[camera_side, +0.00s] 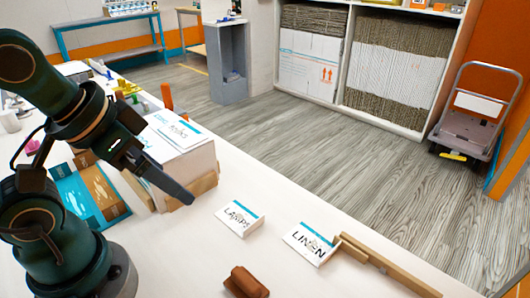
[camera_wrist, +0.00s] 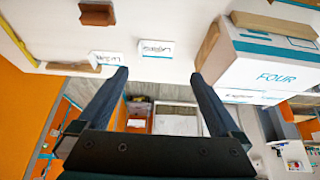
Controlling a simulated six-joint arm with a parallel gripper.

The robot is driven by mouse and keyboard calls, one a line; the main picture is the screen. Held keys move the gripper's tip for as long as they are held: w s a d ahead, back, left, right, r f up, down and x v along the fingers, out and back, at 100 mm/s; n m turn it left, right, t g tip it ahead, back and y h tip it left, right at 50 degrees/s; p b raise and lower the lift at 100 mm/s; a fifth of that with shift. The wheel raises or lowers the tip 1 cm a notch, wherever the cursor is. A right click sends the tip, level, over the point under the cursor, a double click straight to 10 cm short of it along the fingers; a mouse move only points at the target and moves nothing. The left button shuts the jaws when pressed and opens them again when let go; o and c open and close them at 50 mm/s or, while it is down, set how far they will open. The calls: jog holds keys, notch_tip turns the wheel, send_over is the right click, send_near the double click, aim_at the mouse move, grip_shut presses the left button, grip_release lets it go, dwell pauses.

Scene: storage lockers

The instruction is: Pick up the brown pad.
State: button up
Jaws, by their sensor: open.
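The brown pad (camera_side: 245,283) lies on the white table at the bottom of the side view, near the front edge of the picture. It also shows at the top left of the wrist view (camera_wrist: 97,13). My gripper (camera_side: 186,194) is above the table beside the white box, up and left of the pad in the side view. In the wrist view its two fingers (camera_wrist: 158,75) are spread wide with nothing between them. The pad is apart from the fingers, beyond the left fingertip.
A LAMPS card (camera_side: 240,219) and a LINEN card (camera_side: 311,243) stand on the table near the pad. A wooden rail (camera_side: 385,264) is at the right. A white box (camera_side: 185,150) and a blue booklet (camera_side: 88,195) are near my arm. The table around the pad looks clear.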

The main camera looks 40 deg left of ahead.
jog(key=n+g, duration=0.2)
jog(key=g, duration=0.2)
send_over(245, 279)
jog(key=w+a, duration=0.3)
notch_tip(245, 279, down, 6)
jog(key=s+d+f, duration=0.1)
jog(key=s+d+f+m+g, duration=0.1)
jog(key=s+d+f+m, duration=0.1)
jog(key=f, duration=0.1)
jog(key=shift+f+g, duration=0.1)
jog(key=shift+g, duration=0.2)
jog(key=shift+f, duration=2.4)
jog(key=c, duration=1.2)
jog(key=shift+r, duration=0.1)
